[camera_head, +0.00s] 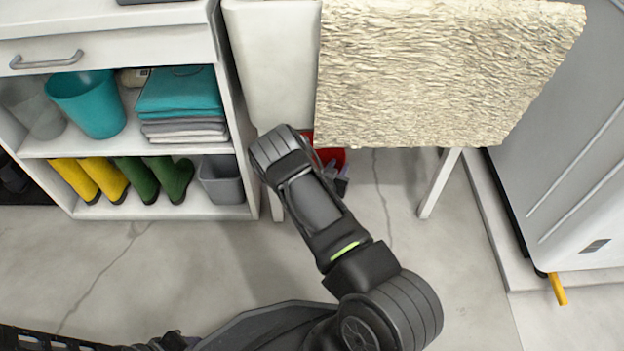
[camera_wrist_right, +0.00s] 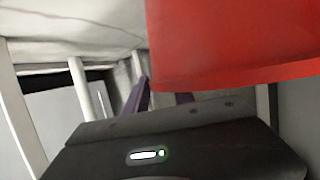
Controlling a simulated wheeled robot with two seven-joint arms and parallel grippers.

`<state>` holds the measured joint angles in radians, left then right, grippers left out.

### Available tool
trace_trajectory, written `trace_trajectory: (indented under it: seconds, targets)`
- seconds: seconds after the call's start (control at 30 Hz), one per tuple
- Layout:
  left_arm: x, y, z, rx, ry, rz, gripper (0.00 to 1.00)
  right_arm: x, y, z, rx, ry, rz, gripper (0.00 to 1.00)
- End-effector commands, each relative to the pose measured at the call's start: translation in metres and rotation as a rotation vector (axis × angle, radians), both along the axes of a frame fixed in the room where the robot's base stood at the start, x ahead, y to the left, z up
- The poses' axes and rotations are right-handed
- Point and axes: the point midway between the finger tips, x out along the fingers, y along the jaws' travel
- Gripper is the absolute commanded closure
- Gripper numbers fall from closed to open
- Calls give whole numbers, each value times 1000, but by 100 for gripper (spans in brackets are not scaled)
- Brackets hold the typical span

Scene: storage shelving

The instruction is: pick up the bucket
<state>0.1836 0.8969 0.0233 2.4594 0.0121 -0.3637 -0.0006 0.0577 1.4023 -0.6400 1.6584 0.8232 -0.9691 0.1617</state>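A red bucket (camera_head: 332,156) stands low under the towel-covered stand, mostly hidden by my right arm and the towel. In the right wrist view the red bucket (camera_wrist_right: 235,40) fills the upper right, very close to the camera. My right gripper (camera_head: 337,176) is at the bucket's near side in the head view. Its two purple fingers (camera_wrist_right: 162,101) show apart in the wrist view, passing below the red edge. I see nothing held between them, though part of the fingers is hidden. My left gripper cannot be made out.
A cream towel (camera_head: 430,70) hangs above the bucket, with a white leg (camera_head: 438,184) to the right. The white shelf (camera_head: 140,146) at left holds a teal bucket (camera_head: 88,103), folded towels, boots and a grey bin (camera_head: 222,180). A white appliance (camera_head: 570,150) stands right. The front floor is clear.

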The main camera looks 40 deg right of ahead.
Motion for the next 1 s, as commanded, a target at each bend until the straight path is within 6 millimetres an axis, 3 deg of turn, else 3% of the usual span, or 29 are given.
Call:
trace_trajectory:
  seconds: [0.23, 0.6, 1.0]
  targets:
    - [0, 0, 0, 0, 0, 0, 64, 0, 0, 0, 0, 0, 0, 72]
    - [0, 0, 0, 0, 0, 0, 64, 0, 0, 0, 1, 1, 0, 100]
    - [0, 0, 0, 0, 0, 0, 64, -1, 1, -2, 2, 3, -1, 100]
